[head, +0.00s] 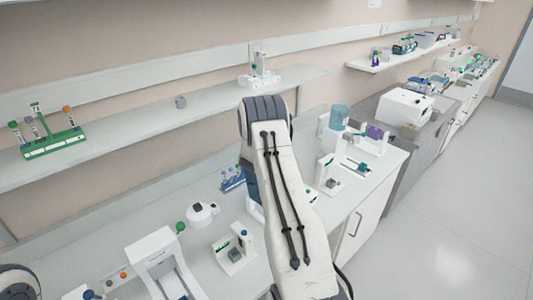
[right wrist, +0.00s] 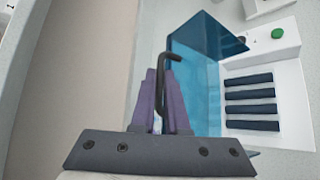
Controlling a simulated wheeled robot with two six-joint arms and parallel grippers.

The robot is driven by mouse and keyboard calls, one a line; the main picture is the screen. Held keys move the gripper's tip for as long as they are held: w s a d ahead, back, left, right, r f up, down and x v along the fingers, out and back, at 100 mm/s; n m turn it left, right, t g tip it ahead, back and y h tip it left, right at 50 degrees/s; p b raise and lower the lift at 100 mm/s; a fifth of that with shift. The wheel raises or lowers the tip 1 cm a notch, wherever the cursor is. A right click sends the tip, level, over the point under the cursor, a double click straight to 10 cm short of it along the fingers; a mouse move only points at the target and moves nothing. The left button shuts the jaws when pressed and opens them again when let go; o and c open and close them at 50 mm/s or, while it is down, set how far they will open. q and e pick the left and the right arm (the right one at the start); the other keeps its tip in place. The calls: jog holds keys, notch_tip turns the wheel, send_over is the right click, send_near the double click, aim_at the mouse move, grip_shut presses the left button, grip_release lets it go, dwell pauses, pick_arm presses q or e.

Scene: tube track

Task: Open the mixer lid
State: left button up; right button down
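The mixer (right wrist: 290,90) is a white unit with several dark rollers and a green knob, at the right of the right wrist view. Its see-through blue lid (right wrist: 205,40) shows beside the rollers, which look uncovered; the lid's exact angle is unclear. A thin black hooked handle (right wrist: 174,57) rises between the purple fingers of my right gripper (right wrist: 160,78). The fingers are close together and appear shut on the handle. In the head view my own right arm hides this gripper and much of the mixer. My left gripper is not in view.
A white round device (head: 202,214) and a small white holder (head: 233,250) stand on the bench left of my arm. A blue tube rack (head: 232,178) is near the wall. A shelf (head: 120,145) runs above, with a green rack (head: 52,143). A blue clear container (head: 339,117) stands to the right.

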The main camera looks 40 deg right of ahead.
jog(key=c, duration=1)
grip_release()
jog(key=shift+w+a+r, duration=0.1)
jog(key=shift+w+r, duration=0.1)
jog(key=shift+r, duration=0.1)
jog(key=shift+o, duration=0.4)
jog(key=shift+a, duration=0.15)
jog(key=shift+f, duration=0.15)
jog(key=shift+s+a+b, duration=0.35)
jog(key=shift+a+b, duration=0.05)
jog(key=shift+a, duration=0.1)
jog(key=b+v, duration=0.3)
jog(key=v, duration=0.6)
jog(key=shift+r, duration=0.3)
jog(key=shift+a, duration=0.1)
